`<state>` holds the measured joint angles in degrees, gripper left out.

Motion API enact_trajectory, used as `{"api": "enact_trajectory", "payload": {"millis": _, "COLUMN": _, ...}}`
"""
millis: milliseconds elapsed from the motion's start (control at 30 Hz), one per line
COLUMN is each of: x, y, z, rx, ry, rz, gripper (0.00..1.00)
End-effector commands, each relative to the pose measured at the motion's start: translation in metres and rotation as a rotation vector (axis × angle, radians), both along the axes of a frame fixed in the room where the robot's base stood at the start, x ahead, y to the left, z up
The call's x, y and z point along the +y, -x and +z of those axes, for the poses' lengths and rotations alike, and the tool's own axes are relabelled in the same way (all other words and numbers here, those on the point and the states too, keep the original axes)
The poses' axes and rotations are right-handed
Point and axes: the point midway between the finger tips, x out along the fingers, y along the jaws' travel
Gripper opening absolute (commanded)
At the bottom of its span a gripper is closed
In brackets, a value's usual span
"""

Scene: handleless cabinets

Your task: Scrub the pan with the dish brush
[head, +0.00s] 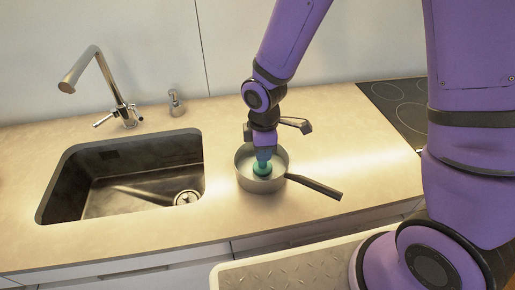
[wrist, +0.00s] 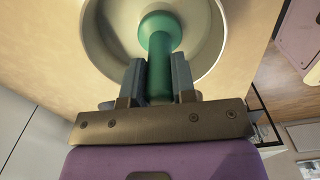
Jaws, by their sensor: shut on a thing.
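The pan (head: 248,181) is a grey metal saucepan standing on the counter right of the sink, its dark handle (head: 315,187) pointing to the lower right. My gripper (head: 264,157) is above the pan, shut on the green dish brush (head: 262,169). In the wrist view the brush (wrist: 160,63) stands between my two fingers, its round head over or in the pan (wrist: 208,38). I cannot tell whether the head touches the pan's bottom.
A dark sink (head: 150,185) with a chrome faucet (head: 112,95) is to the left. A soap dispenser (head: 176,103) stands behind it. A black cooktop (head: 395,103) is at the back right. The counter (head: 225,222) is bare in front of the pan.

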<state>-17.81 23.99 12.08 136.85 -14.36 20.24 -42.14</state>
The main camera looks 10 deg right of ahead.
Motion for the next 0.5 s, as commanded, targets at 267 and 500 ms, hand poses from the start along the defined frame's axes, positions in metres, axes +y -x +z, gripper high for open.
{"api": "enact_trajectory", "payload": {"millis": 267, "x": -0.012, "y": 0.004, "z": -0.001, "rx": 0.001, "ry": 0.0, "rz": -0.001, "gripper": 0.0}}
{"api": "enact_trajectory", "payload": {"millis": 500, "x": -0.023, "y": 0.006, "z": 0.0, "rx": 0.001, "ry": 0.001, "rz": -0.002, "gripper": 0.0}}
